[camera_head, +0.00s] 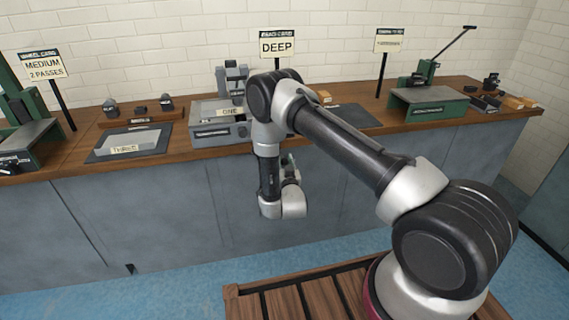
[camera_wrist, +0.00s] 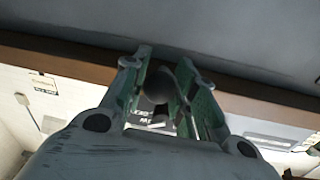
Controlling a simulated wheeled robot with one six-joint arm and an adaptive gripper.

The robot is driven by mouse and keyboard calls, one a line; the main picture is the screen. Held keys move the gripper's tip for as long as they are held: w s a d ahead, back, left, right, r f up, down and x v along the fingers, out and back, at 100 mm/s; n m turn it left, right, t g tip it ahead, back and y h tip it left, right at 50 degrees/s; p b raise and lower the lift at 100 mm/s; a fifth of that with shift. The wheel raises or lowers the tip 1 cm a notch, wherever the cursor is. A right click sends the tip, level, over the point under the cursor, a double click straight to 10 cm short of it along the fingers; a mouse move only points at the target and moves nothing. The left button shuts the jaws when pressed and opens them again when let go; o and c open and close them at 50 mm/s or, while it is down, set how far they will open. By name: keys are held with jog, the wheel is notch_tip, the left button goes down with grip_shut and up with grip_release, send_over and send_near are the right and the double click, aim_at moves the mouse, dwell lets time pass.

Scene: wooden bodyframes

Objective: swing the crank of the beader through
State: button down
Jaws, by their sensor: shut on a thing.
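A grey machine (camera_head: 235,78), which looks like the beader, stands at the bench's middle, behind a grey box labelled ONE (camera_head: 218,132). My arm hides its right side, and I cannot make out the crank's full shape. My gripper (camera_head: 290,168) hangs at the bench's front edge, right of the box and mostly behind my wrist. In the wrist view my gripper (camera_wrist: 166,88) has its green-padded fingers closed around a dark rounded knob (camera_wrist: 160,84), seemingly the crank's grip. What the knob joins to is hidden.
A DEEP sign (camera_head: 277,46) stands behind the machine. Green machines stand at the left (camera_head: 30,130) and right (camera_head: 425,103), the right one with a long raised lever. A dark plate labelled THREE (camera_head: 128,143) lies on the left. Blue floor (camera_head: 190,285) is clear before the cabinets.

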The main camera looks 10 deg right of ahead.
jog(key=shift+a+f, duration=0.1)
jog(key=shift+a+f+m+g, duration=0.25)
jog(key=shift+a+f+m, duration=1.8)
jog(key=shift+a, duration=1.75)
jog(key=shift+a+f+m+g, duration=0.25)
jog(key=shift+a+f+m, duration=1)
jog(key=shift+a+m, duration=2)
jog(key=a+r+m+y, duration=0.1)
jog(key=a+r+m, duration=0.2)
jog(key=a, duration=0.4)
jog(key=a+r+m+y, duration=0.1)
jog(key=a+r+m, duration=0.3)
jog(key=a, duration=0.4)
jog(key=shift+a+m, duration=0.2)
jog(key=shift+m, duration=0.3)
jog(key=shift+r, duration=0.2)
